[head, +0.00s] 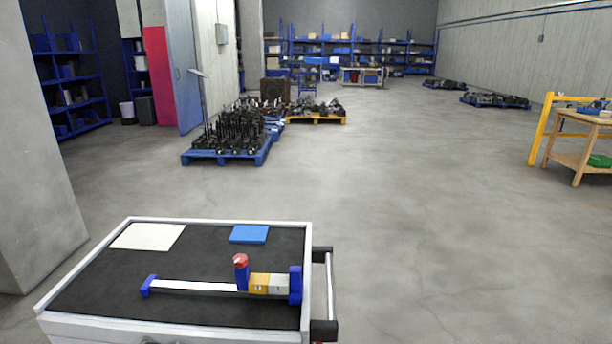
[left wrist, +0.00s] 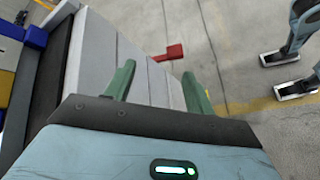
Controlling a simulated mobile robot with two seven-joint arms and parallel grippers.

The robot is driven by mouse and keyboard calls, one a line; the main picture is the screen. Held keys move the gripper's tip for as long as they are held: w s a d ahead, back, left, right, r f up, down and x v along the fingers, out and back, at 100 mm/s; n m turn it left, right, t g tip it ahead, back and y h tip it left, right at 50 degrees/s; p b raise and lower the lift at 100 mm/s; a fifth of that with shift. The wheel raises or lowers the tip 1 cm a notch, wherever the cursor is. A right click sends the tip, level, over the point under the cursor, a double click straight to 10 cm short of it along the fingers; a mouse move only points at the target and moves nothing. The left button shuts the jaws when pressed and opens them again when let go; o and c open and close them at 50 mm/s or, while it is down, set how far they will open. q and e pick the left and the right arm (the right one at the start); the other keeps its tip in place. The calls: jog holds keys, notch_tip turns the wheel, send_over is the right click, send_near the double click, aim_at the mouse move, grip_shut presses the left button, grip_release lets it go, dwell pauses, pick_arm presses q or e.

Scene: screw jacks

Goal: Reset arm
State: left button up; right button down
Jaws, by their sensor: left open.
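My left gripper (left wrist: 158,69) shows in the left wrist view with its two green fingers spread and nothing held between them. It is beside the grey drawer side of the cart (left wrist: 135,55). A small red handle-like part (left wrist: 168,53) shows beyond the fingertips. In the head view a long device with a white bar (head: 195,286), blue ends and a red-topped blue post (head: 241,271) lies on the cart. Yellow and grey blocks (head: 268,284) sit at its right end. I cannot make out either gripper in the head view.
The cart's black mat (head: 120,290) also holds a white sheet (head: 148,237) and a blue sheet (head: 249,234). A dark side handle (head: 325,290) juts from its right. A pillar (head: 35,170) stands left. Open floor (head: 430,230) lies right; a wooden workbench (head: 575,145) stands further right.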

pick_arm(q)
jog(key=s+a+f+m+t+y, duration=0.2)
jog(key=s+f+m+t+y, duration=0.3)
jog(key=s+f, duration=1)
jog(key=s+a+r+m+y, duration=0.2)
jog(key=s+m, duration=0.2)
jog(key=s, duration=0.3)
jog(key=s+a+r+m+t+y, duration=0.1)
jog(key=s+m, duration=0.3)
jog(key=s, duration=0.4)
jog(key=shift+s+a+r+t+y+p, duration=0.2)
jog(key=shift+a+r+t+y+p, duration=0.1)
jog(key=shift+a+r+y+p, duration=0.15)
